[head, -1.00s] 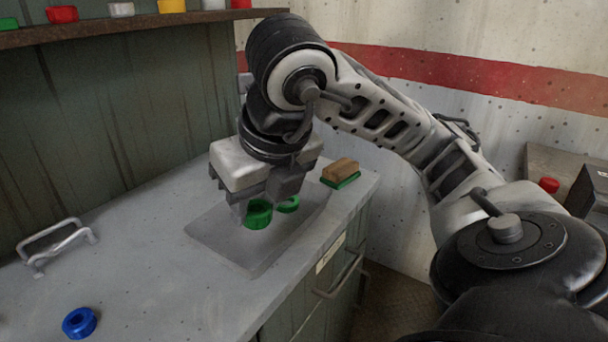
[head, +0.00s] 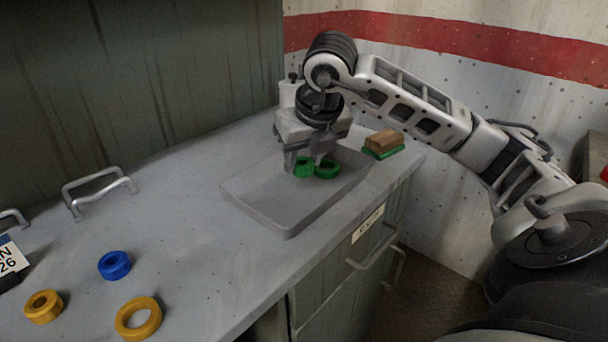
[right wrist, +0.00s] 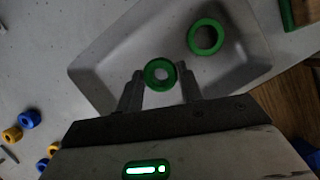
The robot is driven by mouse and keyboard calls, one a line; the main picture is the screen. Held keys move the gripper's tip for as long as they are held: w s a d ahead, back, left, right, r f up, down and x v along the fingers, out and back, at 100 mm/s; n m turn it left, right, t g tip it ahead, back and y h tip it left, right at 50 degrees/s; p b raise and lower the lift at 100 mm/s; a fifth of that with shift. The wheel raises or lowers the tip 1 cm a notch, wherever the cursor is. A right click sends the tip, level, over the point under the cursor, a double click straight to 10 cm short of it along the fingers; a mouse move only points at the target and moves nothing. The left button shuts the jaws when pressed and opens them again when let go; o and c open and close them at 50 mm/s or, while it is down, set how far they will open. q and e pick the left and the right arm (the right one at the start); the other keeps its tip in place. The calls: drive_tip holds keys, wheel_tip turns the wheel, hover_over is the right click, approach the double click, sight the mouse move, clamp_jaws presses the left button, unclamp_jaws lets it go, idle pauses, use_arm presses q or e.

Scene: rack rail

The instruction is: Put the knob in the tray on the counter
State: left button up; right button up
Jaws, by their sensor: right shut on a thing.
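My right gripper (head: 304,163) is over the far part of the grey tray (head: 272,212) on the counter. It is shut on a small green ring-shaped knob (head: 303,169), which shows between the two fingertips in the right wrist view (right wrist: 160,75). I cannot tell whether the knob touches the tray floor or hangs just above it. A second green ring (head: 328,171) lies in the tray beside it, apart from the fingers in the right wrist view (right wrist: 205,37). My left gripper is not in view.
A brown-and-green block (head: 383,144) sits right of the tray. A blue ring (head: 114,265) and yellow rings (head: 138,318) (head: 43,306) lie at the counter's front left. A metal handle (head: 98,190) stands at the left. The counter between is clear.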

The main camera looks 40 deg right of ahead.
sight(307, 163)
drive_tip(key=x, duration=0.2)
drive_tip(key=s+x, duration=0.1)
drive_tip(key=x, duration=0.1)
drive_tip(key=shift+f, duration=0.15)
drive_tip(key=shift+f+b, duration=0.1)
drive_tip(key=shift+b, duration=0.2)
drive_tip(key=o, duration=1)
